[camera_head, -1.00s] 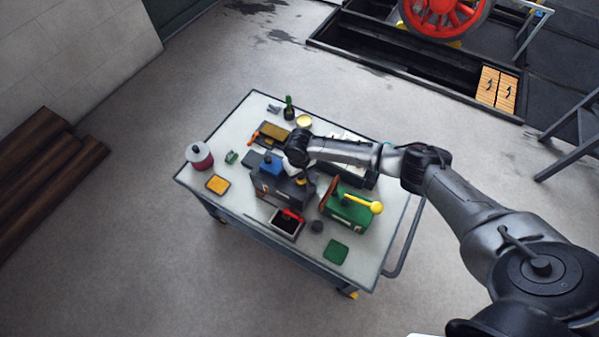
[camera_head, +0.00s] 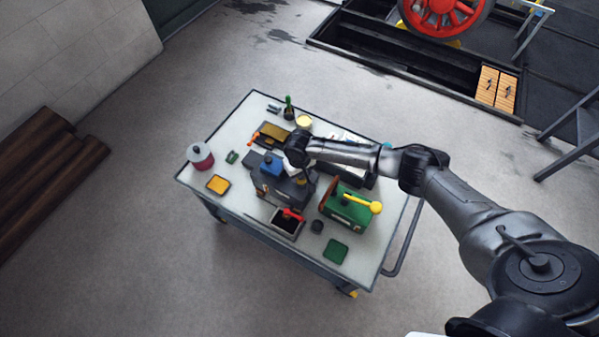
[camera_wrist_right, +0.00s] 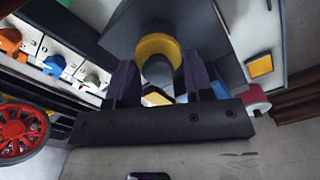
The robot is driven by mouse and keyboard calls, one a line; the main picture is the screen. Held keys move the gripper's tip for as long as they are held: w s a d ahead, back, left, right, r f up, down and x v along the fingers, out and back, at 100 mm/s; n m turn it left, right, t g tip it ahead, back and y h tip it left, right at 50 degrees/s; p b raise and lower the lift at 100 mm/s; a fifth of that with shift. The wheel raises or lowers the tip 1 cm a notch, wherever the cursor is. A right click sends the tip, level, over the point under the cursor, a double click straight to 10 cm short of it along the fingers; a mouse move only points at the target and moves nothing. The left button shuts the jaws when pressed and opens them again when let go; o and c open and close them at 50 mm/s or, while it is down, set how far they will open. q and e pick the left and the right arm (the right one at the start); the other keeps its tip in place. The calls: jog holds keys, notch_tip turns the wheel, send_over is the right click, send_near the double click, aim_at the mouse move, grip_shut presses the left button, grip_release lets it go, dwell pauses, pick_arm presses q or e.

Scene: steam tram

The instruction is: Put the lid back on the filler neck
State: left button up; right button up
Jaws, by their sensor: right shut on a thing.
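The dark grey box (camera_head: 267,191) stands near the middle of the trolley table, with a blue part (camera_head: 271,165) on top. My right gripper (camera_wrist_right: 160,85) is over this box and shut on the lid. In the right wrist view, a round yellow piece (camera_wrist_right: 158,44) with a grey middle shows between and just beyond the fingers. I cannot tell how much of it is lid and how much is filler neck, or whether the two touch. In the head view my right wrist hides most of this spot. My left gripper is not in view.
A green box with a yellow-knobbed lever (camera_head: 350,206) stands right of the grey box. A red-and-white can (camera_head: 200,156), an orange pad (camera_head: 218,184), a black open tray (camera_head: 286,223) and a green pad (camera_head: 336,251) surround it. The table's near left corner is clear.

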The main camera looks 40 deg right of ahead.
jog(key=o, duration=1.5)
jog(key=shift+r+p, duration=0.6)
jog(key=shift+p, duration=0.1)
jog(key=shift+r+p, duration=1.75)
jog(key=shift+p, duration=0.4)
jog(key=shift+r+p, duration=1.15)
jog(key=shift+p, duration=0.25)
jog(key=shift+c, duration=0.4)
